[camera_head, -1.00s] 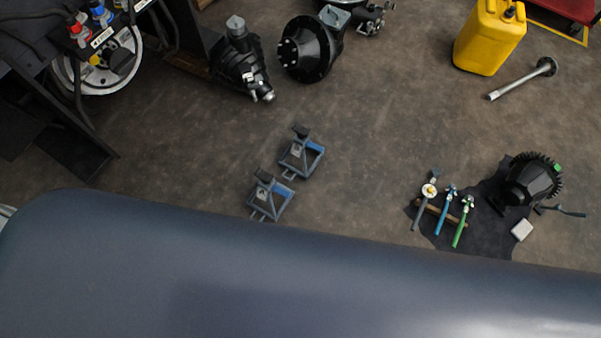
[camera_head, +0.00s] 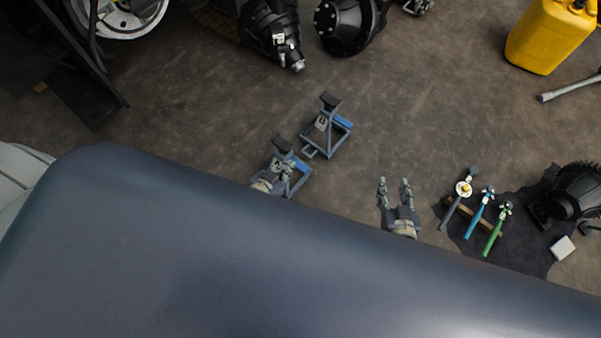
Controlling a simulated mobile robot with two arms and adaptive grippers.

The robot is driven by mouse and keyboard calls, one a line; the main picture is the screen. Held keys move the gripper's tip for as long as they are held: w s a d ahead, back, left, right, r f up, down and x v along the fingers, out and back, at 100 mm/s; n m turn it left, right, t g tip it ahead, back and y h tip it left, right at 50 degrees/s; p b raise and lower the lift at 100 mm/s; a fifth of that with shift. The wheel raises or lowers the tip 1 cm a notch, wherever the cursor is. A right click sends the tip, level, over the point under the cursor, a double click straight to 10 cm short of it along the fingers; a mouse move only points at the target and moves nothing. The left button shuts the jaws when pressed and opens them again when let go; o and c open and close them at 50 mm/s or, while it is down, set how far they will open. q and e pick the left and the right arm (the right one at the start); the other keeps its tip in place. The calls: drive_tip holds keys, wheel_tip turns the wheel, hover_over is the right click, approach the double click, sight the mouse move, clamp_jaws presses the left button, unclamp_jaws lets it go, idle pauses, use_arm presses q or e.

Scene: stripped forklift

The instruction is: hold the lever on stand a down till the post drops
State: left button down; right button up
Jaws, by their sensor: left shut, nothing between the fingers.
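Two grey jack stands with dark top pads are on the floor: a nearer stand (camera_head: 298,180) and a farther stand (camera_head: 338,140). Each has a small lettered plate and a blue part; I cannot read the letters surely, so I cannot tell which is stand a. My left gripper (camera_head: 287,168) is shut and empty, at the nearer stand and overlapping its frame in view. I cannot tell whether it touches a lever. My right gripper (camera_head: 395,182) is open and empty, to the right of the stands with its fingers pointing away. Both forearms are mostly hidden.
A dark mat (camera_head: 480,246) at right holds several tools with coloured handles and a white block (camera_head: 562,248). A black toothed gear part (camera_head: 580,192) lies beside them. A yellow canister (camera_head: 548,38) and black machine parts (camera_head: 350,25) are at the back.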

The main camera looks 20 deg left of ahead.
drive_tip(key=w+a+r+t+y+b, duration=0.1)
drive_tip(key=w+r+t+b, duration=0.25)
drive_tip(key=r, duration=0.45)
drive_tip(key=w+a+r+t+y+b, duration=0.1)
drive_tip(key=w+a+r+t+b, duration=0.15)
drive_tip(key=r+b, duration=0.4)
use_arm(q)
drive_tip(key=w+a+f+g+h+b, duration=0.1)
drive_tip(key=w+a+f+g+b, duration=0.1)
drive_tip(key=w+a+f+b, duration=0.1)
drive_tip(key=f+b, duration=0.1)
drive_tip(key=b, duration=0.1)
drive_tip(key=shift+w+m+g+h+b, duration=0.3)
drive_tip(key=shift+m+h+b, duration=0.1)
use_arm(e)
drive_tip(key=s+d+r+t+y, duration=0.1)
drive_tip(key=s+r+t, duration=0.2)
drive_tip(key=r, duration=0.7)
drive_tip(key=s+d+r+t+y, duration=0.1)
drive_tip(key=s+r+t, duration=0.3)
drive_tip(key=r, duration=0.7)
drive_tip(key=s, duration=0.2)
drive_tip(key=shift+s+d+r, duration=0.15)
drive_tip(key=shift+s+d, duration=0.15)
drive_tip(key=shift+s, duration=0.05)
use_arm(q)
drive_tip(key=shift+f, duration=0.1)
use_arm(e)
drive_tip(key=shift+s, duration=0.1)
